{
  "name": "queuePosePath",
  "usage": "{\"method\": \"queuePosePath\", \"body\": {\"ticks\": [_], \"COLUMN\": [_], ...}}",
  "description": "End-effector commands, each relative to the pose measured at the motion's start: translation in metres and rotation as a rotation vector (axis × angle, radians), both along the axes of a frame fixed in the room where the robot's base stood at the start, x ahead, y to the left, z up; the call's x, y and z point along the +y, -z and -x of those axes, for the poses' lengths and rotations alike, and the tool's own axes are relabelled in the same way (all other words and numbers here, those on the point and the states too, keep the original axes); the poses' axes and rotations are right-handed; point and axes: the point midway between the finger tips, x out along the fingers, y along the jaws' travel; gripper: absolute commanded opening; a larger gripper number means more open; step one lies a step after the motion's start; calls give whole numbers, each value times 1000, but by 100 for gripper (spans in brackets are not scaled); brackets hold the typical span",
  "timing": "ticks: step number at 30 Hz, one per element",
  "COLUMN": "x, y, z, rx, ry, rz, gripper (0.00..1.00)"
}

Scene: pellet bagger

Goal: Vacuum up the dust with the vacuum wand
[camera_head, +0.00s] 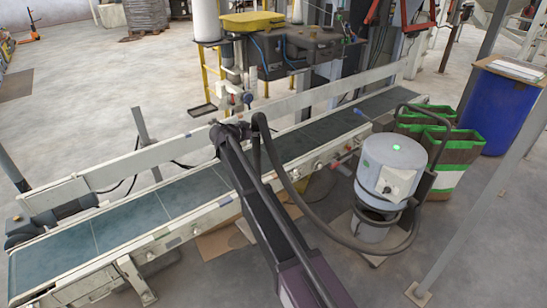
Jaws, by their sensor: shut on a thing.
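My arm reaches up from the bottom middle to my gripper (230,131), which is over the conveyor belt. My gripper is small and dark here, and its fingers are hard to make out. It is shut on the vacuum wand (256,152), a dark tube mostly hidden by the gripper and hose. The black hose (284,182) loops from the wand to the grey vacuum canister (389,167) at the right, which shows a green light on top. I cannot make out any dust. My arm covers part of the belt.
The conveyor (130,222) runs from lower left to upper right, with raised pale side rails. Green-and-brown bags (452,150) and a blue drum (505,110) stand at the right. A grey post (470,190) rises beside the canister. Machinery with a yellow lid (252,21) stands behind.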

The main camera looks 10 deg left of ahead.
Motion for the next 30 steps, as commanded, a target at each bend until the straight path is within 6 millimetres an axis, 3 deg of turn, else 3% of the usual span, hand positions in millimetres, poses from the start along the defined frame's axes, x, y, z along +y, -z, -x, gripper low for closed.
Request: {"method": "queuePosePath", "body": {"ticks": [1,18,30], "x": [0,-1,-2], "y": [-14,-88,-123], "z": [0,-1,-1], "rx": [-2,-2,-2], "ry": [0,1,2], "rz": [1,0,1], "gripper": [0,0,0]}}
